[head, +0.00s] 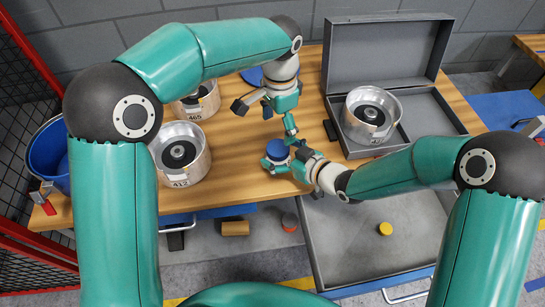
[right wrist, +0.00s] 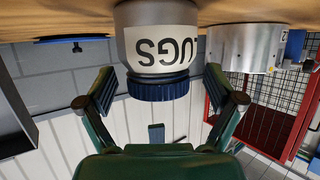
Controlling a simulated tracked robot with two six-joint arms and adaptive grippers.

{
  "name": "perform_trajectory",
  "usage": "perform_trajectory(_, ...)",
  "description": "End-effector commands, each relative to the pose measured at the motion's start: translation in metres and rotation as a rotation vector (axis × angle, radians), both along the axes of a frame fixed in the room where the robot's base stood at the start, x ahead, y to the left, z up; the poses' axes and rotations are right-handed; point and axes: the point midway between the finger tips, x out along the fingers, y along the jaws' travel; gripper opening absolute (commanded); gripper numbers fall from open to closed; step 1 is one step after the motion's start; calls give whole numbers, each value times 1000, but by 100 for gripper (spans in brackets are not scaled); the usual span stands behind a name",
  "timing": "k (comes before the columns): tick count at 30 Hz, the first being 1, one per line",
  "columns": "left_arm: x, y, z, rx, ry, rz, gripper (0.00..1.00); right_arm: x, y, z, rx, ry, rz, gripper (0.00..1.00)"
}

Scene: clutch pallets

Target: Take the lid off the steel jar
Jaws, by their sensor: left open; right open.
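The steel jar (right wrist: 157,45) fills the upper middle of the right wrist view, upside down there, with a white label reading "LUGS". Its ribbed blue lid (right wrist: 158,90) is on it. In the head view the blue lid (head: 277,149) shows from above; the jar body is mostly hidden. My right gripper (head: 281,154) is open at the jar, and in the right wrist view its fingers (right wrist: 158,97) stand on both sides of the lid, with gaps visible. My left gripper (head: 254,109) is open and empty, above the table behind the jar.
Another drum (head: 385,131) sits in the open grey case (head: 418,100). A blue disc (head: 251,75) lies behind my left gripper. An open drawer (head: 350,245) is in front.

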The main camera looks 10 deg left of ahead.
Motion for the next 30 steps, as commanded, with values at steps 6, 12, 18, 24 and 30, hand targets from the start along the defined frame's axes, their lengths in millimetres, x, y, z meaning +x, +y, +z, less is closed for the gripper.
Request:
perform_trajectory(6,0,0,0,0,0,0,83,3,5,-2,0,0,0,92)
perform_trajectory(12,0,0,0,0,0,0,83,3,5,-2,0,0,0,87)
perform_trajectory(18,0,0,0,0,0,0,83,3,4,-2,0,0,0,54)
perform_trajectory(24,0,0,0,0,0,0,83,3,4,-2,-1,1,0,21)
perform_trajectory(30,-2,2,0,-1,0,1,83,3,4,-3,-1,1,0,0)
